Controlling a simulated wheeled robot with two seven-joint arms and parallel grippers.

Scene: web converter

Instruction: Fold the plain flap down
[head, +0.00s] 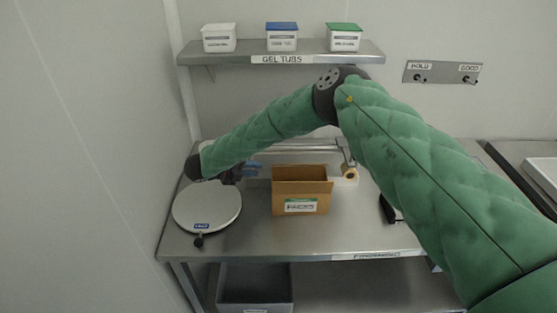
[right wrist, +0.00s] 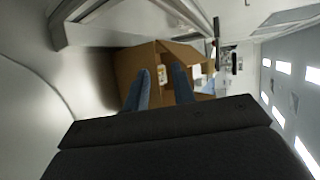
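The brown cardboard box (head: 301,203) stands upright on the steel table, with a green and white label on its front. A brown panel stands up along its back edge; I cannot tell which flap is the plain one. In the right wrist view the box (right wrist: 132,66) lies beyond my fingers, partly open, with pale contents inside. My right gripper (head: 254,167) is just left of the box, at about its top height. In the right wrist view its two blue-grey fingers (right wrist: 161,76) are apart, with cardboard behind the gap. I cannot tell whether they touch it. My left gripper is not in view.
A round white plate (head: 206,212) sits left of the box. A tape roll (head: 349,173) is behind right of it. A shelf (head: 230,56) with tubs hangs above. My right arm hides part of the table's right side.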

